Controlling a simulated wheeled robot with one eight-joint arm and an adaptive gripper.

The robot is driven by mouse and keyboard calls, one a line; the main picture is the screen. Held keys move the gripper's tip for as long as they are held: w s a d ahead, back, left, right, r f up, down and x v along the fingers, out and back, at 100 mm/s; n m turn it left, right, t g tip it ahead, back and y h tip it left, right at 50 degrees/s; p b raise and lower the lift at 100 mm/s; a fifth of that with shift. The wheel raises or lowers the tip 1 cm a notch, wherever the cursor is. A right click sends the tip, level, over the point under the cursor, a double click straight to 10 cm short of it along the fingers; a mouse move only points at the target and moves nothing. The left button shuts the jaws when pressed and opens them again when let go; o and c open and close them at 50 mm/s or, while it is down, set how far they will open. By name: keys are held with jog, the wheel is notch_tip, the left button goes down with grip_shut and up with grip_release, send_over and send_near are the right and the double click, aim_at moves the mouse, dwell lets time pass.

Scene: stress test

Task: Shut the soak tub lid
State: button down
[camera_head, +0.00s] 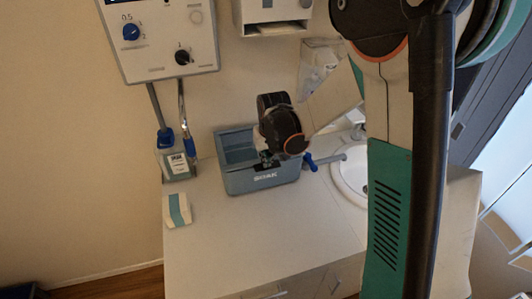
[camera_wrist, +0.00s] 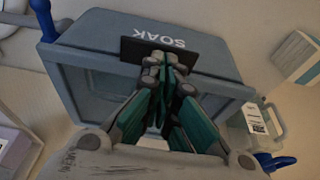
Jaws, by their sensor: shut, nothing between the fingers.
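The soak tub (camera_head: 262,182) is a blue-grey box with a "SOAK" label on its front, on the white counter. Its top looks open at the left in the head view, with inner walls showing. I cannot clearly make out a separate lid; my arm hides part of the tub's back and right. My gripper (camera_head: 266,158) is over the tub, near its front rim. In the wrist view the shut, empty fingertips (camera_wrist: 160,62) appear in front of the dark label plate, by the rim of the tub (camera_wrist: 95,60). I cannot tell whether they touch it.
A blue-handled tap (camera_head: 310,161) is close at the tub's right, beside the round sink (camera_head: 349,178). A clear bottle with a blue top (camera_head: 175,165) stands at the left. A white, teal-striped block (camera_head: 178,210) lies in front left. The front counter is clear.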

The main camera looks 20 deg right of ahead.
dwell(0.3)
notch_tip(320, 180, down, 2)
jog(key=shift+s+f+b, duration=0.1)
jog(key=shift+b, duration=0.8)
jog(key=shift+s+f, duration=0.15)
jog(key=shift+s, duration=0.15)
jog(key=shift+r, duration=0.4)
notch_tip(320, 180, up, 5)
jog(key=p, duration=0.3)
jog(key=shift+f, duration=0.15)
jog(key=v, duration=0.9)
jog(key=shift+s+p, duration=0.2)
jog(key=shift+p, duration=0.25)
